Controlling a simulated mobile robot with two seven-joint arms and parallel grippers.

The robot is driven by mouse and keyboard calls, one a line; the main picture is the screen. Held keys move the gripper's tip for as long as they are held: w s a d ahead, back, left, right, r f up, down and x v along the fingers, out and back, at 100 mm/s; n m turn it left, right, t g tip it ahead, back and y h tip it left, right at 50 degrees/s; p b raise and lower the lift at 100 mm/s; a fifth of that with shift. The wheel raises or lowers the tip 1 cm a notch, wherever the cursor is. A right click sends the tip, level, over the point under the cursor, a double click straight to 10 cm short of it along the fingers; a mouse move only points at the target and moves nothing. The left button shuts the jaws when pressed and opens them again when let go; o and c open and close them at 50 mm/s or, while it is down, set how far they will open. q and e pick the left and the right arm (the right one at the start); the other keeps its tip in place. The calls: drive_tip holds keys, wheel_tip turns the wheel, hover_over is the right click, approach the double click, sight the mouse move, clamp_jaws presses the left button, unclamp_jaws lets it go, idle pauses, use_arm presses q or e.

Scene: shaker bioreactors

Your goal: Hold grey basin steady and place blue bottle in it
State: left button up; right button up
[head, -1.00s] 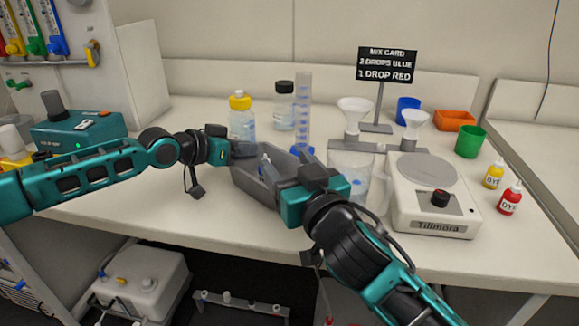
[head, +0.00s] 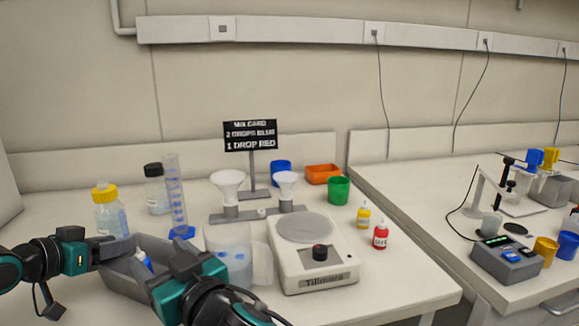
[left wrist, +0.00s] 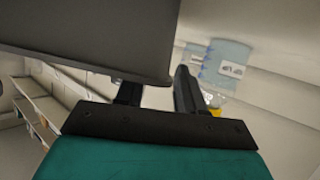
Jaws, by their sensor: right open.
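The grey basin (head: 122,282) sits on the bench at the lower left of the head view, partly hidden by my grippers. My left gripper (head: 108,250) is at the basin's left end and appears shut on its wall. In the left wrist view the basin (left wrist: 95,35) fills the upper left as a dark shape against the fingers (left wrist: 157,95). The blue bottle (head: 144,260) shows as a small blue and white piece inside the basin, mostly hidden. My right gripper (head: 165,268) is open at the basin's right side, close to the bottle; its fingertips are partly hidden.
A clear jug (head: 232,250) and a Tillmora stirrer (head: 318,268) stand right of my right gripper. Behind the basin are a yellow-capped bottle (head: 110,215), a black-capped bottle (head: 156,190) and a measuring cylinder (head: 176,195). Dye bottles (head: 380,237) stand at the right edge.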

use_arm(q)
drive_tip(key=v, duration=1.1)
idle(0.3)
